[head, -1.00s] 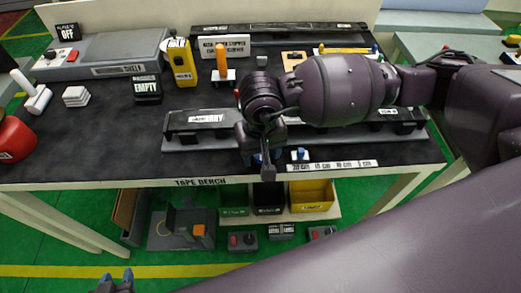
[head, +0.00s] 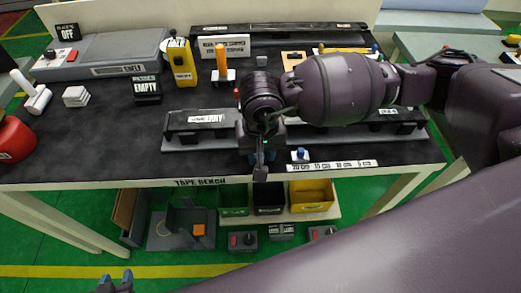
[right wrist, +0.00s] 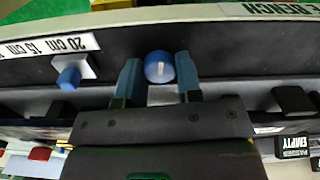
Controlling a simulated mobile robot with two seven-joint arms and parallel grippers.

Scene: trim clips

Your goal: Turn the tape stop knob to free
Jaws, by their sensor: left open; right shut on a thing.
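A round blue knob (right wrist: 159,67) with a white pointer line sits between my right gripper's fingers in the right wrist view. The pointer line runs upright in that picture. My right gripper (right wrist: 160,80) is shut on it, one teal finger at each side. In the head view my right gripper (head: 262,160) points down at the front of the bench, and the wrist hides the knob there. My left gripper (head: 116,282) is open and empty at the lower edge, away from the bench.
A second blue knob on a white base (right wrist: 72,71) stands beside the centimetre scale (right wrist: 45,47). A long grey rail (head: 210,121) lies behind the right gripper. The black bench top (head: 90,140) has clear room at left; bins (head: 311,196) stand below.

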